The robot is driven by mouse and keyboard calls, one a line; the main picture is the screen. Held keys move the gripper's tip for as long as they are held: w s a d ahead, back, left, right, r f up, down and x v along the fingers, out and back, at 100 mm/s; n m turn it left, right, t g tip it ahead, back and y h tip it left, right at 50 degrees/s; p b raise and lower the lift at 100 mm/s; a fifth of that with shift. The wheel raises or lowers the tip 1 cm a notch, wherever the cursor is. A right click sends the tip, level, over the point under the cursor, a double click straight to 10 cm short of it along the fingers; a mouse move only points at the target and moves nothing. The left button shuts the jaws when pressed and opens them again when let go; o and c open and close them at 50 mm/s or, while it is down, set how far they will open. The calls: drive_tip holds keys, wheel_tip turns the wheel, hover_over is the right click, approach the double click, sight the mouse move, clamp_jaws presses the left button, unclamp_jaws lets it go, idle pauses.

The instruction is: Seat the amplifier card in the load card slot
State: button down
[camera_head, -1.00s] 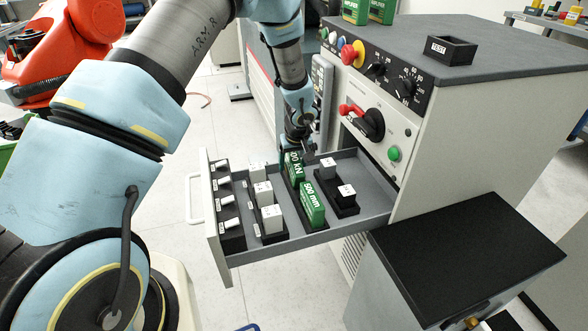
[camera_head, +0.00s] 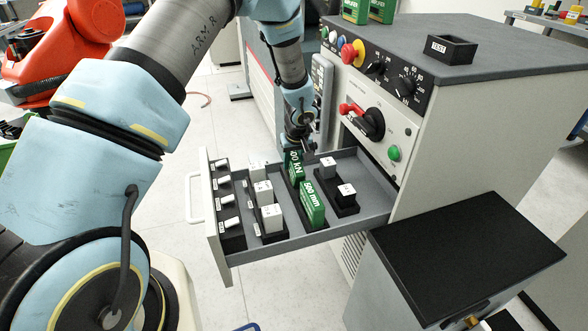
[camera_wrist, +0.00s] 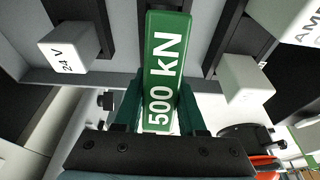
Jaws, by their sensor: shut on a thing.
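A green card marked 500 kN (camera_wrist: 162,75) stands between my gripper's two fingers (camera_wrist: 158,100) in the wrist view, and the gripper is shut on it. In the head view, this card (camera_head: 295,166) is upright at the far end of a black rack in the open drawer (camera_head: 258,254), partly hidden by my gripper (camera_head: 296,148). A second green card marked 500 mm (camera_head: 312,204) stands nearer in the same rack. The held card's lower edge is hidden, so I cannot tell whether it touches the rack. No slot label for it is readable.
White blocks (camera_head: 271,217) stand in black holders left of the cards; two more (camera_head: 346,195) stand to the right. A white block marked 24 V (camera_wrist: 69,47) is beside the held card. The cabinet has a control panel (camera_head: 372,85); green boxes (camera_head: 355,10) sit on top.

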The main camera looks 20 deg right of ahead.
wheel_tip(320, 180, up, 9)
drive_tip(key=shift+f+b, duration=0.2)
drive_tip(key=shift+b, duration=0.2)
drive_tip(key=shift+w+r, duration=0.15)
drive_tip(key=shift+r, duration=0.2)
drive_tip(key=shift+w+a+r, duration=0.1)
drive_tip(key=shift+w+a, duration=0.05)
drive_tip(key=shift+w+a+f+g+b, duration=0.1)
drive_tip(key=shift+w+f+g+b, duration=0.25)
drive_tip(key=shift+g, duration=0.65)
drive_tip(key=shift+s+d+f+g+y, duration=0.2)
drive_tip(key=shift+d+f+g+y, duration=0.2)
drive_tip(key=shift+g, duration=0.6)
wheel_tip(320, 180, down, 10)
drive_tip(key=shift+r+p, duration=0.1)
drive_tip(key=shift+p, duration=0.55)
